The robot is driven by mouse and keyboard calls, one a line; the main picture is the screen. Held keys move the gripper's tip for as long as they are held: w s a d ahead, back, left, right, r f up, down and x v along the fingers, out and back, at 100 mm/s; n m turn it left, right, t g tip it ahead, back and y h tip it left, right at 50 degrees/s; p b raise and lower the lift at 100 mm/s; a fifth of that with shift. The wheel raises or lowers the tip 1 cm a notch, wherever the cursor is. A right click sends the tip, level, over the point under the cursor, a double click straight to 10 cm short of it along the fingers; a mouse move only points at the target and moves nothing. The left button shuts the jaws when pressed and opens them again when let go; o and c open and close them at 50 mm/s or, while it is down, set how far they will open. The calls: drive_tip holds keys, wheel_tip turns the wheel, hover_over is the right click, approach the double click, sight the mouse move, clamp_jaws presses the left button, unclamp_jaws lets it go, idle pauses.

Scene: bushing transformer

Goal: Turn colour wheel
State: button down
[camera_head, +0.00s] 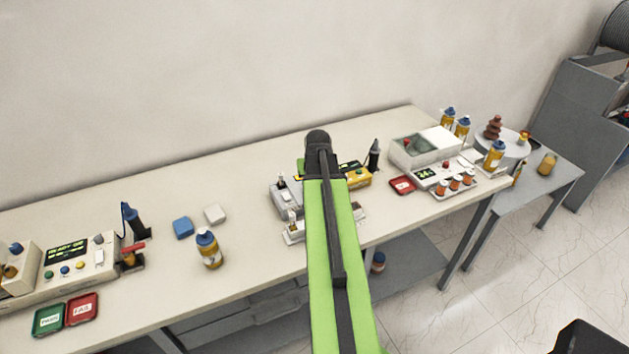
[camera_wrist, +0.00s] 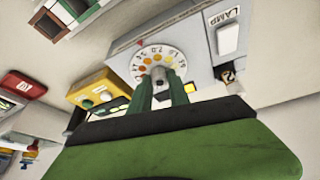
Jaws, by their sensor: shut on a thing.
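The colour wheel (camera_wrist: 150,60) is a round white dial with numbers and yellow-orange dots, set in the face of a grey box (camera_wrist: 195,45) marked LAMP. My gripper (camera_wrist: 162,85) shows in the wrist view with its two green fingers shut on the knob (camera_wrist: 160,74) at the wheel's lower edge. In the head view my green arm reaches over the bench and hides the gripper and the wheel. Part of the grey box (camera_head: 285,197) shows left of the arm.
A yellow instrument (camera_wrist: 98,94) stands beside the grey box. On the bench (camera_head: 130,215) are a bottle (camera_head: 208,248), a blue block (camera_head: 182,227), a white block (camera_head: 215,214), and green and red trays (camera_head: 82,309). A grey-white device (camera_head: 422,148) stands right of the arm.

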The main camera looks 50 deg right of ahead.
drive_tip(key=shift+m+g, duration=0.4)
drive_tip(key=shift+m, duration=0.7)
drive_tip(key=shift+h, duration=0.3)
drive_tip(key=c, duration=1.3)
unclamp_jaws()
drive_tip(key=shift+o, duration=0.2)
drive_tip(key=p+v, duration=1.6)
drive_tip(key=v, duration=0.1)
drive_tip(key=shift+r, duration=0.15)
